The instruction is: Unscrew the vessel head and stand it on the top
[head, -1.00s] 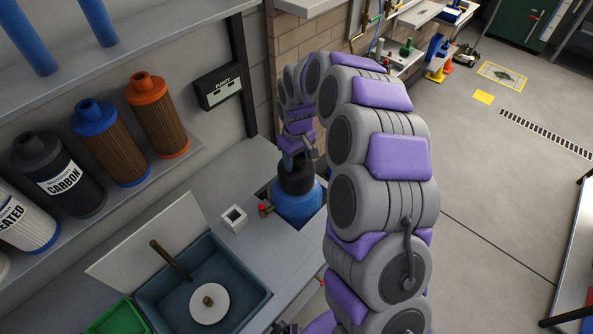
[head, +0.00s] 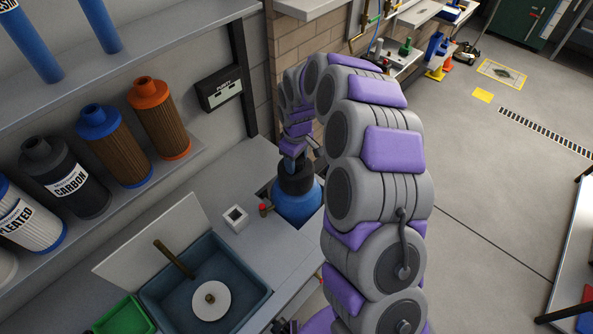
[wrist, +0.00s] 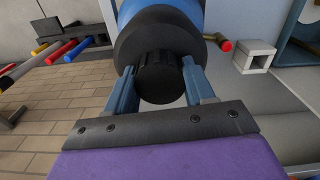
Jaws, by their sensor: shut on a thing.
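The vessel has a blue body (head: 298,208) and a black head (head: 295,181), and stands upright at the counter's end below the brick wall. In the wrist view the black head (wrist: 158,32) has a ribbed black knob (wrist: 160,80) on its top. My gripper (wrist: 160,84) has one blue-grey finger on each side of this knob and is shut on it. In the head view my gripper (head: 292,156) is over the vessel top, where my arm partly hides it. The head appears to sit on the body; I cannot tell how far it is unscrewed.
A white square block (head: 235,218) and a small red-capped fitting (head: 265,209) are beside the vessel. A blue-grey basin (head: 259,288) holds a white disc (head: 211,299). Filter cartridges stand on the left shelf (head: 131,203). Open floor lies to the right.

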